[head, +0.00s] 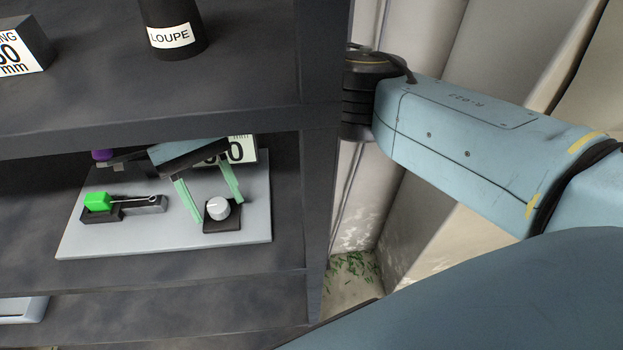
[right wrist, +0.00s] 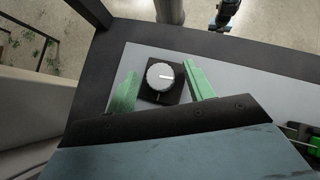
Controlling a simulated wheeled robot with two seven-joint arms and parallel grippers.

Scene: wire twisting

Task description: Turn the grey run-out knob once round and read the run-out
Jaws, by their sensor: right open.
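The grey run-out knob (head: 218,208) is a round light-grey dial on a small black square base (head: 222,226). It stands at the right end of a pale grey plate (head: 140,242) on the middle shelf. In the right wrist view the knob (right wrist: 161,76) shows a white pointer line. My right gripper (head: 216,206) reaches in from behind with its green fingers spread. In the right wrist view the open fingers (right wrist: 161,80) stand on either side of the knob, apart from it. My left gripper is not in view.
A green block (head: 98,201) with a metal rod sits on a black holder at the plate's left. A purple item (head: 102,155) and a partly hidden number sign (head: 243,151) are behind. A LOUPE cylinder (head: 172,28) stands above; a shelf post (head: 325,150) is to the right.

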